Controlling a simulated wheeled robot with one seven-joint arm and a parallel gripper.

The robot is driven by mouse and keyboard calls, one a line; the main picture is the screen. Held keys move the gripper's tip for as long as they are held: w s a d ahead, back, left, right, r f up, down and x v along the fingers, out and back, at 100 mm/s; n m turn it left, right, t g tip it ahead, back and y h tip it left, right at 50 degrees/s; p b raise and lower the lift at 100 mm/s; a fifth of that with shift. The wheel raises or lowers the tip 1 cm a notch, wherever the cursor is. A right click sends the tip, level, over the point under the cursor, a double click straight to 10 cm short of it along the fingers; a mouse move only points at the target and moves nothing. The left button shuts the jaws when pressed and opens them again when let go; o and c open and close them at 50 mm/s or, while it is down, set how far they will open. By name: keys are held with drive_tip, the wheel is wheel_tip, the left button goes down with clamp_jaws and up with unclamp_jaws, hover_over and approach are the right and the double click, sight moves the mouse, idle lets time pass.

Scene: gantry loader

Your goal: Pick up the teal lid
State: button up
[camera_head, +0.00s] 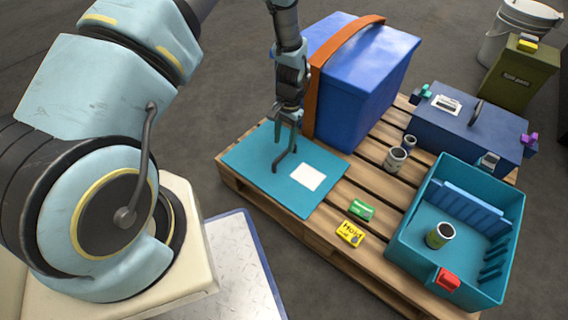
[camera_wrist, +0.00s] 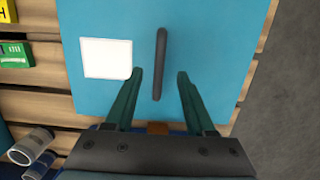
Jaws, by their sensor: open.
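The teal lid (camera_head: 250,160) lies flat on the wooden pallet, with a dark bar handle (camera_head: 281,162) and a white label (camera_head: 307,176) on top. In the wrist view the lid (camera_wrist: 215,45) fills much of the picture, and its handle (camera_wrist: 160,64) runs lengthwise between my fingers. My gripper (camera_head: 287,128) points down over the lid by the handle. Its two teal fingers (camera_wrist: 160,76) are apart, one on each side of the handle's line, and nothing is held. I cannot tell the exact height of the fingertips above the lid.
A blue box (camera_head: 360,70) with an orange strap stands close behind my gripper. A teal open crate (camera_head: 405,235) holds a can (camera_head: 440,235). A blue toolbox (camera_head: 460,130), two cans, a green box (camera_head: 361,210) and a yellow box (camera_head: 350,234) share the pallet.

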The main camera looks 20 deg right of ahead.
sight(285, 152)
wheel_tip(285, 152, down, 7)
drive_tip(key=b, duration=0.2)
drive_tip(key=shift+b, duration=0.3)
drive_tip(key=shift+r, duration=0.1)
drive_tip(key=shift+c, duration=0.2)
clamp_jaws()
idle(1.0)
